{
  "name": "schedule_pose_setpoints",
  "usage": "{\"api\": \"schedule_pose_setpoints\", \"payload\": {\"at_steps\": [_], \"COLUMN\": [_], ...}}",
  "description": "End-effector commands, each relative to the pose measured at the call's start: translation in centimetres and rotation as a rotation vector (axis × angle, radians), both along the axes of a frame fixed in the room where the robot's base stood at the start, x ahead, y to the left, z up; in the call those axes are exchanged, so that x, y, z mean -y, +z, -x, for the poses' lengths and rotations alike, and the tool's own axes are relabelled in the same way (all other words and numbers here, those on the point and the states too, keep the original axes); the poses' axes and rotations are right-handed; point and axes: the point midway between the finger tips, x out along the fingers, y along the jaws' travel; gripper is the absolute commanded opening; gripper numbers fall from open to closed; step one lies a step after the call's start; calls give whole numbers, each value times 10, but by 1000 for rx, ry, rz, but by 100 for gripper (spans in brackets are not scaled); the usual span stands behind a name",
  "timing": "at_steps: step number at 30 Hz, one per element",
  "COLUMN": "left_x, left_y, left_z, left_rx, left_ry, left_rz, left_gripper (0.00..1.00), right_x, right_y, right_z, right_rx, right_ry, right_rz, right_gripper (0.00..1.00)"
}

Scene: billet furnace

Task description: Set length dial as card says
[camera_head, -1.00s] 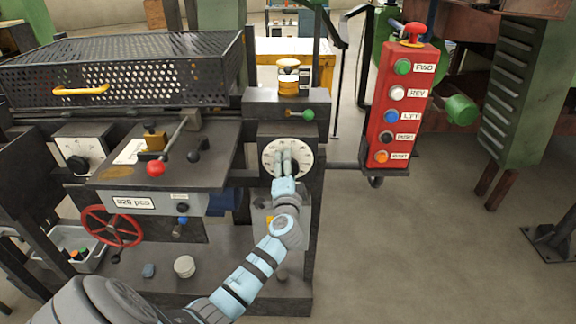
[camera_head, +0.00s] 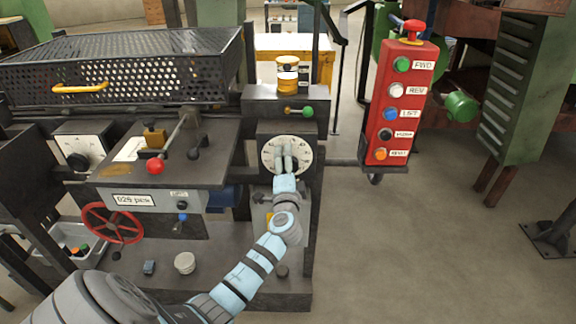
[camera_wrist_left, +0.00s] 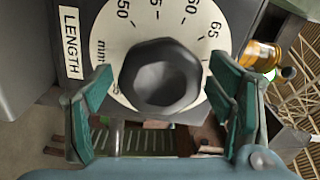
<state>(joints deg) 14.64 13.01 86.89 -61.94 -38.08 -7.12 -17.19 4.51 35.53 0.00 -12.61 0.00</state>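The length dial (camera_head: 267,154) is a white round scale on a dark box in the head view. In the left wrist view its face (camera_wrist_left: 118,48) carries a LENGTH label (camera_wrist_left: 72,43) and marks including 50, 60 and 65. A black faceted knob (camera_wrist_left: 160,78) stands at its middle. My left gripper (camera_head: 284,155) is at the dial; in the wrist view its green fingers (camera_wrist_left: 163,100) stand open on either side of the knob, with gaps visible. The knob's pointer is hidden. A white card (camera_head: 130,149) lies on the bench, unreadable. My right gripper is out of view.
A red button box (camera_head: 400,105) hangs right of the dial. A red-knobbed lever (camera_head: 155,166) and red handwheel (camera_head: 111,223) are to the left. Open floor lies right.

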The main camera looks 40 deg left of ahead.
Motion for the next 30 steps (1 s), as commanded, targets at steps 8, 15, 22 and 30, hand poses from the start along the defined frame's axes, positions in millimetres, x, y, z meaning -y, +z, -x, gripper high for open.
{"api": "schedule_pose_setpoints", "payload": {"at_steps": [8, 15, 22, 30], "left_x": [2, 35, 67, 73], "left_y": [0, -1, -1, 0], "left_z": [3, 45, 87, 95], "left_rx": [1, 0, 0, 0], "left_ry": [-1, -2, 0, 0], "left_rz": [1, 4, 3, 0], "left_gripper": [75, 75, 75, 75], "right_x": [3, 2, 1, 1], "right_y": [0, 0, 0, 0], "right_z": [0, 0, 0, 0], "right_rx": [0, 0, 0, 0], "right_ry": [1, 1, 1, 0], "right_rz": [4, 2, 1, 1], "right_gripper": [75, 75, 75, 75]}}
